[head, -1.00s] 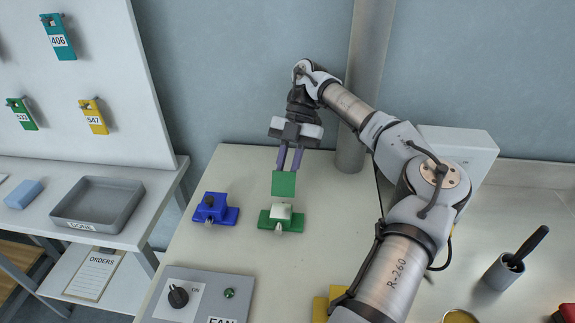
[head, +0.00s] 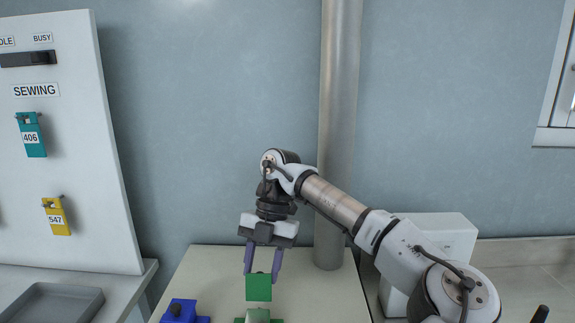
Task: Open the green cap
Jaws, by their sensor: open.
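The green cap (head: 258,288) shows as a square green plate. It stands upright, swung up from its low green base (head: 239,320), with a pale block (head: 258,315) showing just below it. The base is cut off by the bottom edge of the head view. My gripper (head: 262,272) points down with its two purple fingers spread, one on each side of the cap's upper edge. A small dark knob shows between the fingertips. The fingers look apart from the knob and hold nothing.
A blue capped unit (head: 180,312) sits left of the green one. A steel post (head: 336,150) rises behind the table (head: 215,270), and a white box (head: 440,245) stands at right. A white board (head: 85,170) with hanging tags and a grey tray (head: 60,303) are at left.

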